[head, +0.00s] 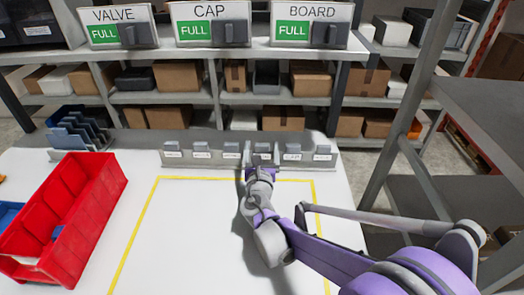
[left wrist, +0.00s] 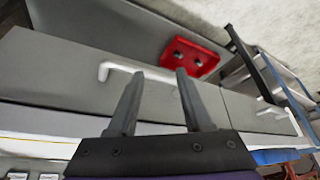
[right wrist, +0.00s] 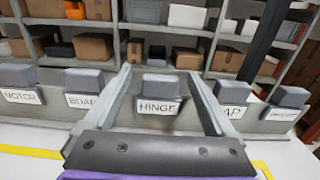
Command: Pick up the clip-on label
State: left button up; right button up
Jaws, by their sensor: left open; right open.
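Several grey clip-on labels with white name faces stand in a row on a grey rail (head: 185,161) at the back of the white table. In the right wrist view they read MOTOR (right wrist: 22,97), BOARD (right wrist: 84,100), HINGE (right wrist: 158,107) and CAP (right wrist: 234,112), with one more at the right too small to read. My right gripper (right wrist: 165,85) is open and empty, its fingers pointing at the rail, one on each side of the HINGE label in the picture. I cannot tell whether they touch anything. My left gripper (left wrist: 158,85) is open and empty, away from the labels, before a grey drawer front.
A red bin (head: 66,220) stands at the left of the table, beside a rack of grey-blue pieces (head: 80,135). Yellow tape (head: 131,240) outlines a mostly clear area. Shelves behind hold VALVE, CAP and BOARD signs (head: 312,26). A grey shelf post (head: 405,110) rises at the right.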

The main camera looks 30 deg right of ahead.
aim_at(262, 144)
jog(key=x, duration=0.5)
jog(key=shift+s, duration=0.1)
jog(key=c, duration=1.4)
notch_tip(262, 144, up, 10)
jog(key=p, duration=0.1)
